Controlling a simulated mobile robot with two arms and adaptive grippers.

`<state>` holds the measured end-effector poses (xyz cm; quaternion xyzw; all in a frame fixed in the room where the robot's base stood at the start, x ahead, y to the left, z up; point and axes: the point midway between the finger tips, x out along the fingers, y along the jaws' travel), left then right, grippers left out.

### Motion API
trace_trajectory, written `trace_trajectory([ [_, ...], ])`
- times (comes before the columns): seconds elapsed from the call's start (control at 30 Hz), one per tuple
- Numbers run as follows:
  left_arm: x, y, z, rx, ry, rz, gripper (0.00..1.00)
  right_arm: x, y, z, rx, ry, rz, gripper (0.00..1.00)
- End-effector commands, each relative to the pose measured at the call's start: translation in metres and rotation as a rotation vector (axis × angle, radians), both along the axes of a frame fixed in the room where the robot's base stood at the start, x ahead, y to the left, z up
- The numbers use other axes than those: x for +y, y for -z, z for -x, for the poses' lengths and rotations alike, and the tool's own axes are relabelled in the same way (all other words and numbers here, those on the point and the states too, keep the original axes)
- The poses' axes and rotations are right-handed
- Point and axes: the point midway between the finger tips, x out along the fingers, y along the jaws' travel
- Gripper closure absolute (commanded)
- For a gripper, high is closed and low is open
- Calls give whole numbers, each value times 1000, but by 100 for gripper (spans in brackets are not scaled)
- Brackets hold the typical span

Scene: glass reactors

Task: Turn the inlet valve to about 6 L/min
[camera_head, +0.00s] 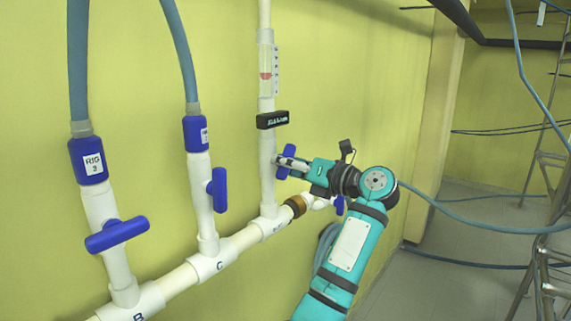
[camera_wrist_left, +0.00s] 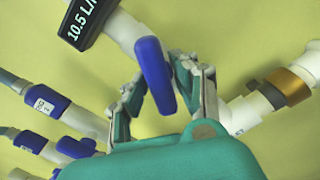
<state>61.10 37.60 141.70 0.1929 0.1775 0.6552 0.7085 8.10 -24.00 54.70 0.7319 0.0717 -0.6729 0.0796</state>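The blue inlet valve handle (camera_head: 285,160) sits on the upright white pipe below a black flow display (camera_head: 272,119). In the left wrist view, the display (camera_wrist_left: 85,20) reads 10.5 L/, with the unit cut off. My left gripper (camera_head: 291,163) is at the handle. In the wrist view, the handle (camera_wrist_left: 156,75) lies between the two fingers of the gripper (camera_wrist_left: 160,80). The fingertips are close to its sides; whether they press on it I cannot tell. My right gripper is not in view.
A clear flow tube (camera_head: 265,72) with a red float is above the display. Blue valve handles on the neighbouring branches (camera_head: 218,190) (camera_head: 117,234) stand to the left. A brass fitting (camera_head: 295,206) is just below the gripper. A ladder (camera_head: 545,190) and hoses are at the right.

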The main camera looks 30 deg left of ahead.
Motion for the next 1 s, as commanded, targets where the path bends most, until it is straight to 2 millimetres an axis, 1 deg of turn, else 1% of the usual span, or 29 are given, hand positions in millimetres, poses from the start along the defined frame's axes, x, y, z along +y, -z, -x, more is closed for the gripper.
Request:
trace_trajectory([
  [0.03, 1, 0, 0, 0, -1, 1, 96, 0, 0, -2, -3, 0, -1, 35],
  [0.07, 1, 0, 0, 0, -1, 1, 100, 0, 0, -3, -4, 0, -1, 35],
  [0.2, 0, 1, 0, 22, 0, 0, 100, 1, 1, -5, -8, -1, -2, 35],
  [0.27, 0, 2, 0, 66, 1, 0, 100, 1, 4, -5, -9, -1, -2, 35],
  [0.4, 0, 1, 0, 212, 3, -12, 100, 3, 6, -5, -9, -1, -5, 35],
  [0.53, 1, 0, 1, 299, 0, -21, 100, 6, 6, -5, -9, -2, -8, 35],
  [0.83, 1, -1, 1, 314, -2, -24, 100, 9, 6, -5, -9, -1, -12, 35],
  [0.87, 1, -1, 1, 313, -2, -24, 68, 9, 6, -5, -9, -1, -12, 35],
  [0.9, 1, -1, 1, 313, -2, -24, 63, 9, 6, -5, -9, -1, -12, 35],
  [0.97, 1, -1, 1, 313, -2, -24, 56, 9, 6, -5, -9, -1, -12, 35],
  [1.0, 1, -1, 1, 313, -2, -24, 56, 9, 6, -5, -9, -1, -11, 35],
])
